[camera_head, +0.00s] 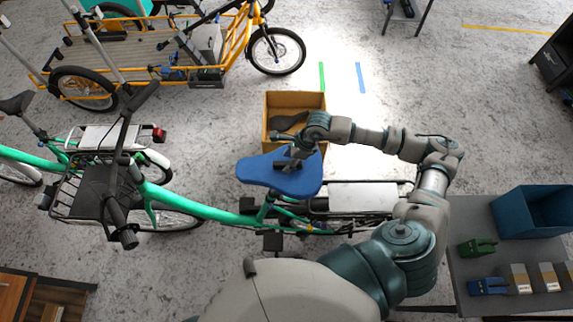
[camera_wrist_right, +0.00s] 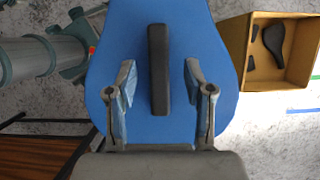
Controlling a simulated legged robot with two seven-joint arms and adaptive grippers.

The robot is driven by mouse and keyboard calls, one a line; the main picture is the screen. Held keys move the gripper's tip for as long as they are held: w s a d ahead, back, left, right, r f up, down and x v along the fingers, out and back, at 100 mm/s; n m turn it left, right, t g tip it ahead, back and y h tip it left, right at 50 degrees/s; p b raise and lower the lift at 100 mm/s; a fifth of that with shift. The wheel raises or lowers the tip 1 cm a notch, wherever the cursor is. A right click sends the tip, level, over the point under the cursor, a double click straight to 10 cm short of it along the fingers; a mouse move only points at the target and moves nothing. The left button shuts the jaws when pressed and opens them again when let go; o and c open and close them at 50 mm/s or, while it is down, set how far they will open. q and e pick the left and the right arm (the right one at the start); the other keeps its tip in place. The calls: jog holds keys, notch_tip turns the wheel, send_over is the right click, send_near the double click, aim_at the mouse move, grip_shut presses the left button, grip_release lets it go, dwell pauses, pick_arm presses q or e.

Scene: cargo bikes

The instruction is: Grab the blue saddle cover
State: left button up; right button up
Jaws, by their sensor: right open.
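The blue saddle cover (camera_head: 268,177) sits on the saddle of the green bike (camera_head: 185,206) in the head view. It fills the middle of the right wrist view (camera_wrist_right: 205,50), with a dark raised strip (camera_wrist_right: 158,70) along its centre. My right gripper (camera_head: 287,163) is above the cover. In the right wrist view its two fingers (camera_wrist_right: 158,82) are open, one on each side of the strip and apart from it. Whether the fingertips touch the cover I cannot tell. My left gripper is not in view.
A yellow-brown box (camera_head: 267,131) with dark saddles inside stands on the floor behind the bike. A grey table (camera_head: 470,225) at right carries a blue bin (camera_head: 510,215), tools and small boxes. A yellow cargo bike (camera_head: 235,40) stands at the back left.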

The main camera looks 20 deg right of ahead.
jog(key=shift+x, duration=0.9)
jog(key=shift+a, duration=0.2)
jog(key=shift+f, duration=0.2)
jog(key=shift+d, duration=0.1)
grip_shut()
